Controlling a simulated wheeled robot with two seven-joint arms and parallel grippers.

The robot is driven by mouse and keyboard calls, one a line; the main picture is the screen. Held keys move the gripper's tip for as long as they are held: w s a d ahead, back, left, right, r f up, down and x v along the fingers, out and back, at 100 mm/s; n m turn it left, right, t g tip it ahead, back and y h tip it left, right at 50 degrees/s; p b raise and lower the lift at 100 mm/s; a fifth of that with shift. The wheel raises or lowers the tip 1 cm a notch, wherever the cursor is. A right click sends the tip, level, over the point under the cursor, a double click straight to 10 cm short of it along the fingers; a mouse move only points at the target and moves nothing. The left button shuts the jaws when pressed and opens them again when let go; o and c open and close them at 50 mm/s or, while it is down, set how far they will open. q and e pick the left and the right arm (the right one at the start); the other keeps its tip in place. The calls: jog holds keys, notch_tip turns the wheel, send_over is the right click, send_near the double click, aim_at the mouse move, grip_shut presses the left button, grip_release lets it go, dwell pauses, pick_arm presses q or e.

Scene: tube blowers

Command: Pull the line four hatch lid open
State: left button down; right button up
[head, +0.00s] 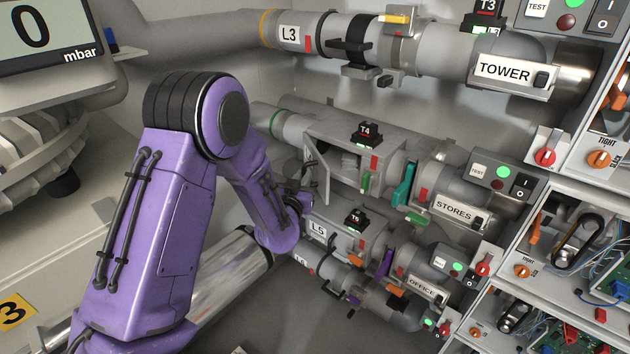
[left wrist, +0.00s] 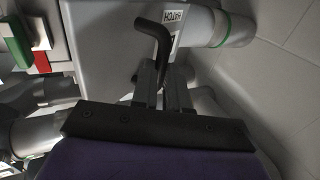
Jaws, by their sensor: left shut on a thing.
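The line four pipe carries the black T4 tag (head: 366,131), a green ring and the STORES label (head: 454,212). Its hatch lid (head: 319,175) is a grey panel that appears to stand out at an angle from the hatch box. In the left wrist view the grey lid face (left wrist: 108,45) fills the upper middle, with a bent black handle (left wrist: 153,38) on it and an upside-down HATCH label. My left gripper (left wrist: 163,82) is shut on this handle. In the head view its fingers are mostly hidden behind my purple arm. My right gripper is not in view.
The L3 TOWER pipe (head: 440,60) runs above and the L5 OFFICE pipe (head: 350,240) lies close below. Green and teal levers (head: 404,187) stick out right of the hatch. Control cabinets with orange knobs (head: 598,158) stand at right. A pale wall (left wrist: 285,90) is right of the gripper.

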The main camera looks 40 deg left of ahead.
pick_arm(q)
jog(key=s+a, duration=0.2)
jog(key=a, duration=0.5)
jog(key=shift+s+r, duration=0.15)
jog(key=shift+s, duration=0.1)
jog(key=c, duration=1.1)
grip_release()
